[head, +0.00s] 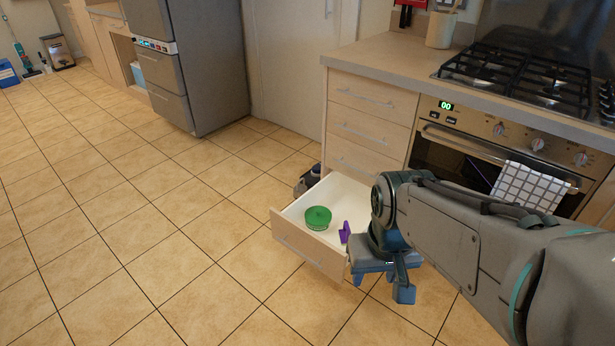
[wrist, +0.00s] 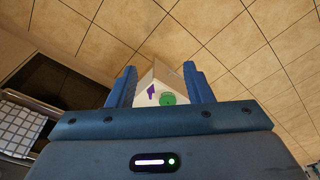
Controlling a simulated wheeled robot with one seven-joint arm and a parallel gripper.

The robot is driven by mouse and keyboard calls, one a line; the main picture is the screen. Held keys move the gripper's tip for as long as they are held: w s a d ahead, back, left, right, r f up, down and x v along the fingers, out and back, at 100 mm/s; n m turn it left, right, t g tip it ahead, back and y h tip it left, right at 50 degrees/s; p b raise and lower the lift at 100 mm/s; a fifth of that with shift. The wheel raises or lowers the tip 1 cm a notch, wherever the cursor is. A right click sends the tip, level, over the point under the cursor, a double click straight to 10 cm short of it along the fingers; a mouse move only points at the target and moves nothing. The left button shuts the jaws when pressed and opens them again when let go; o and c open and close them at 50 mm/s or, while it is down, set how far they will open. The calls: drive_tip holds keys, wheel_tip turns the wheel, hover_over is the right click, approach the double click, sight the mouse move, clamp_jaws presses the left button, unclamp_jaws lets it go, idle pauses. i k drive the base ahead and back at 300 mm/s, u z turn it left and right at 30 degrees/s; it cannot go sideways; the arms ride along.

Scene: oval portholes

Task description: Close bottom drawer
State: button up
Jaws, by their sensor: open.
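The bottom drawer (head: 293,252) is pulled out from the wooden cabinet, to the left of the oven. Inside it are a green round container (head: 318,217) and a purple object (head: 344,232). My gripper (head: 386,287) is in front of the drawer's right side in the head view, with its blue fingers apart and nothing between them. I cannot tell whether it touches the drawer. In the wrist view the drawer (wrist: 154,76) shows between the open fingers, with the green container (wrist: 167,98) and purple object (wrist: 151,91) in it.
The drawers above (head: 367,128) are shut. The oven (head: 470,150) with a checked towel (head: 528,190) stands to the right, behind my arm. A dark object (head: 308,180) lies on the floor behind the drawer. The tiled floor (head: 150,240) in front and left is clear.

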sight(347, 199)
drive_tip(key=z, duration=0.5)
drive_tip(key=k, duration=0.65)
drive_tip(key=z, duration=0.05)
drive_tip(key=i, duration=0.4)
drive_tip(key=u, duration=0.6)
drive_tip(key=i, duration=1.25)
drive_tip(key=z, duration=0.8)
